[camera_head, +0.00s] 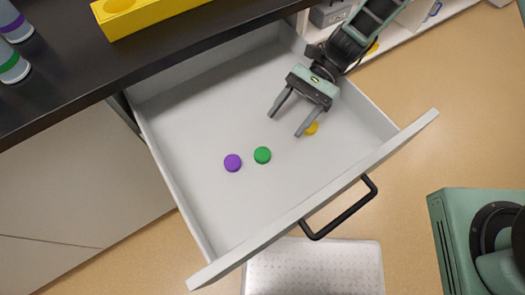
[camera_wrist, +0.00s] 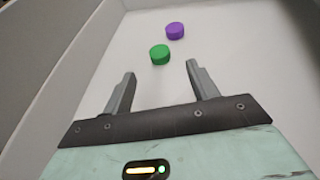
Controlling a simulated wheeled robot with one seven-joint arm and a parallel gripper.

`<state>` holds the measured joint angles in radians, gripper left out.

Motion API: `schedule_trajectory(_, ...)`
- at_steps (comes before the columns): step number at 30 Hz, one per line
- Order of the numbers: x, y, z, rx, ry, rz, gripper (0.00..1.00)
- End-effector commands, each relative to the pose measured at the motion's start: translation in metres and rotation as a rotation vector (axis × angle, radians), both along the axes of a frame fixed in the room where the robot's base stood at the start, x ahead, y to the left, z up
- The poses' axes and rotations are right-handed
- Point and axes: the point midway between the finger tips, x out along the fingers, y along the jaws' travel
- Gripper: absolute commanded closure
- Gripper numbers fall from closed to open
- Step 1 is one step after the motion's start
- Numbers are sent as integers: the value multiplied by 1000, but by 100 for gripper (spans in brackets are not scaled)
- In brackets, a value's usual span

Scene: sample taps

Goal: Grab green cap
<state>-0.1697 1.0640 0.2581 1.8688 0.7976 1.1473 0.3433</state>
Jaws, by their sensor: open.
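The green cap (camera_head: 262,155) lies on the floor of the open white drawer (camera_head: 200,105), a little right of the purple cap (camera_head: 232,162). My gripper (camera_head: 284,124) is open and empty over the drawer, up and to the right of the green cap and apart from it. In the wrist view the green cap (camera_wrist: 160,54) lies beyond my open fingers (camera_wrist: 158,82), roughly in line with the gap between them. The purple cap (camera_wrist: 175,31) is farther off behind it.
A yellow cap (camera_head: 311,128) lies in the drawer close to my right finger. Drawer walls surround the caps, with a black handle (camera_head: 340,208) on the front. A dark counter (camera_head: 80,70) holds a yellow block (camera_head: 140,12) and bottles (camera_head: 12,62).

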Motion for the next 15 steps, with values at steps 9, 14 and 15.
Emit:
schedule_trajectory(9, -25, 19, -13, 1, 0, 1, 41)
schedule_trajectory(14, -40, 28, -21, -1, 2, 4, 41)
schedule_trajectory(15, -44, 31, -23, -1, 3, 3, 41)
